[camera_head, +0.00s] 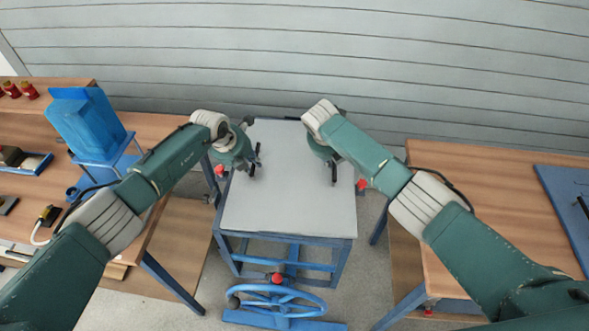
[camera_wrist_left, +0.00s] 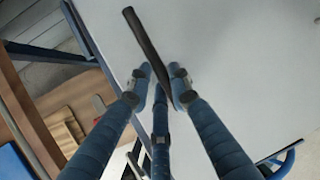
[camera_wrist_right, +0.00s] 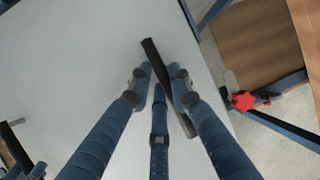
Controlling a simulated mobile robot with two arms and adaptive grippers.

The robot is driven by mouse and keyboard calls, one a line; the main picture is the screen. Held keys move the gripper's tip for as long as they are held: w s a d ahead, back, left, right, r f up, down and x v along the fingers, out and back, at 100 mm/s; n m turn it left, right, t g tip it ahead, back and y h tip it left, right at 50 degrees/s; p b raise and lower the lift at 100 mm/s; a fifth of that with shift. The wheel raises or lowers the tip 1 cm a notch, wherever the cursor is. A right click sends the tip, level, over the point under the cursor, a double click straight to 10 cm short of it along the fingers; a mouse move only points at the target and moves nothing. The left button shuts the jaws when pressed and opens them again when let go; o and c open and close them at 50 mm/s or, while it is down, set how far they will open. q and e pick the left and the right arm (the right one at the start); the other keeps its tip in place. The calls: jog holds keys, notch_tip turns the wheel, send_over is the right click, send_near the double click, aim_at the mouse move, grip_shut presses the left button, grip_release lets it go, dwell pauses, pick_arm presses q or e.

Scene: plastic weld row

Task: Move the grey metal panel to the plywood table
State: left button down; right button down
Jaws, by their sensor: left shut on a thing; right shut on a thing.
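The grey metal panel (camera_head: 290,205) is a large flat sheet lying level over a blue metal frame (camera_head: 285,238) in the middle of the head view. I cannot tell whether any gap separates them. Two black bar handles stand out on its top. My left gripper (camera_wrist_left: 165,82) is shut on the left handle (camera_wrist_left: 145,38), which sticks out beyond the fingers. My right gripper (camera_wrist_right: 160,80) is shut on the right handle (camera_wrist_right: 152,55). Wood-topped tables stand at the left (camera_head: 185,160) and right (camera_head: 470,185); I cannot tell which is the plywood table.
The left table holds a blue machine (camera_head: 87,125), red items (camera_head: 22,90) and tools. A blue board (camera_head: 568,205) lies on the right table; its near left part is bare. A blue wheel (camera_head: 277,300) is low in front. A ribbed grey wall (camera_head: 320,60) closes the back.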

pick_arm(q)
jog(key=shift+w+r, duration=0.1)
jog(key=shift+r, duration=0.05)
pick_arm(e)
jog(key=shift+w+r, duration=0.1)
jog(key=shift+r, duration=0.05)
